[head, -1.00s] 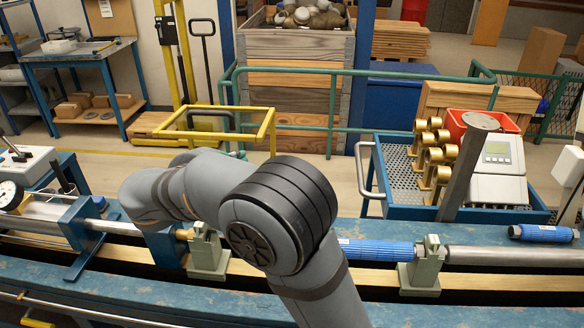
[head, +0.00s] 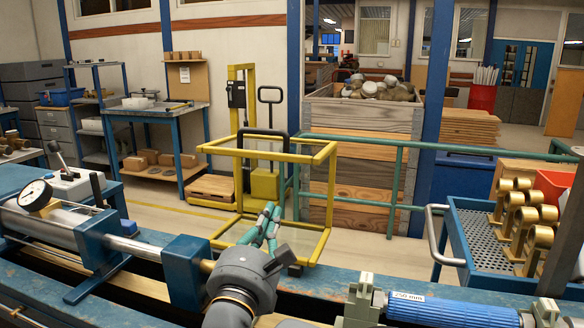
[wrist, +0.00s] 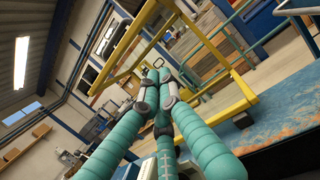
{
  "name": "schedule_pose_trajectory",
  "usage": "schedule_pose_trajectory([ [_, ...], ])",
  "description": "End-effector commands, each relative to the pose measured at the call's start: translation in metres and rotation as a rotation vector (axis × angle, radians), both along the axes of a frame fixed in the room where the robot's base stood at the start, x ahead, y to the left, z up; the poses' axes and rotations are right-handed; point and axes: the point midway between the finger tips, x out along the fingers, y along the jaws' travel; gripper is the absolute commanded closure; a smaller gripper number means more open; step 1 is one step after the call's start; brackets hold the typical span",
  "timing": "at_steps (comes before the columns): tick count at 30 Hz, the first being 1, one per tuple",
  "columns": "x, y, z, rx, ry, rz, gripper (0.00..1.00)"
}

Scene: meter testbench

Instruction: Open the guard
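The guard looks to be the yellow tubular frame (head: 328,195) standing behind the bench, with a black handle (head: 262,133) along its top edge. Its yellow bars also cross the wrist view (wrist: 205,97). My gripper (head: 271,208) has teal fingers and points up in front of the frame's lower part in the head view. In the wrist view the fingertips (wrist: 158,75) come together with nothing visible between them. They overlap the yellow bars in the picture; I cannot tell whether they touch. The frame's lower fixings are partly hidden by my arm.
The blue bench with a pipe, clamps and a blue cylinder (head: 452,310) runs along the front. A dial gauge (head: 35,195) is at left. A blue cart (head: 478,262) with brass parts stands at right. A green railing (head: 395,185) and wooden crate are behind the frame.

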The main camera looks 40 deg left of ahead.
Motion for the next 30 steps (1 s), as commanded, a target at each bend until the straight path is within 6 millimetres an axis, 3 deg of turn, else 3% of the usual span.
schedule_pose_trajectory([
  [6, 0.047, 0.016, 0.012, 0.001, 0.001, -0.007, 1.0],
  [22, 0.148, 0.059, 0.036, 0.002, 0.001, -0.005, 1.0],
  [30, 0.123, 0.047, 0.055, 0.002, 0.002, -0.001, 1.0],
])
